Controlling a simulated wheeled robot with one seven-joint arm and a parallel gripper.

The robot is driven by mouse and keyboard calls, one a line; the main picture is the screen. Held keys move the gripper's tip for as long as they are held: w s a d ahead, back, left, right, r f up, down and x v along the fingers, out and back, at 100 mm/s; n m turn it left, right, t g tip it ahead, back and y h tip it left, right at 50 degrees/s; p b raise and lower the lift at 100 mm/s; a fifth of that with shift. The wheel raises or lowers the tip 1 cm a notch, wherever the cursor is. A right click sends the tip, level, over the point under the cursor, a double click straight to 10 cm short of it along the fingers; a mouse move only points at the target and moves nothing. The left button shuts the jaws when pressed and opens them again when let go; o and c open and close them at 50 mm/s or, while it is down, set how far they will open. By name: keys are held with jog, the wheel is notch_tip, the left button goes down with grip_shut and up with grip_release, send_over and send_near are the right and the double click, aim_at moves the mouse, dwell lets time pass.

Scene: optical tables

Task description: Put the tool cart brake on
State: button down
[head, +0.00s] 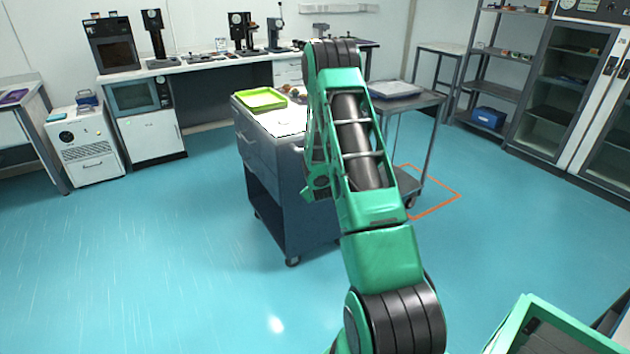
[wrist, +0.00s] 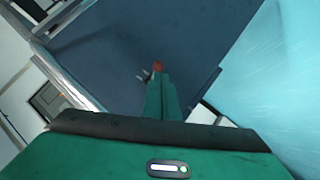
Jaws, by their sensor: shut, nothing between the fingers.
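The tool cart (head: 290,225) is a dark blue cart with drawers, a lower shelf and casters, standing in the middle of the floor in the head view. My arm covers its right side. A dark blue surface, seemingly the cart, fills the upper middle of the wrist view (wrist: 150,35). My gripper (wrist: 158,80) is shut and empty, pointing at that surface. A small red piece (wrist: 159,65) shows at its tip; I cannot tell whether it touches it or what it belongs to. I cannot make out the brake or its position.
A green tray (head: 260,99) sits on the cart top. A grey trolley (head: 410,101) stands close on the right, over an orange floor outline (head: 455,193). A workbench (head: 215,68) runs behind. The blue floor at left and front is clear.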

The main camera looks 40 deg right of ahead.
jog(key=s+a, duration=0.2)
jog(key=shift+s+a+f, duration=0.1)
jog(key=shift+s, duration=0.2)
dwell(0.4)
jog(key=s+a+r+m+g+y, duration=0.1)
jog(key=s+a+r+m+g, duration=0.1)
jog(key=s+a+r, duration=0.4)
jog(key=s+a+r+m+g+y, duration=0.1)
jog(key=s+a+r+g, duration=0.15)
jog(key=s+r, duration=0.6)
jog(key=s+a+r+m+g+y, duration=0.1)
jog(key=s+a+r+y, duration=0.1)
jog(key=s+a, duration=0.4)
jog(key=s+a+r+m+g+y, duration=0.1)
jog(key=s+a+r, duration=0.4)
jog(key=s, duration=0.6)
jog(key=s+a+r+m+g+y, duration=0.1)
jog(key=s+a+r+g+y, duration=0.1)
jog(key=s+a, duration=0.5)
notch_tip(320, 180, up, 2)
jog(key=s+g, duration=0.1)
jog(key=s, duration=0.1)
jog(key=shift+s+y, duration=0.3)
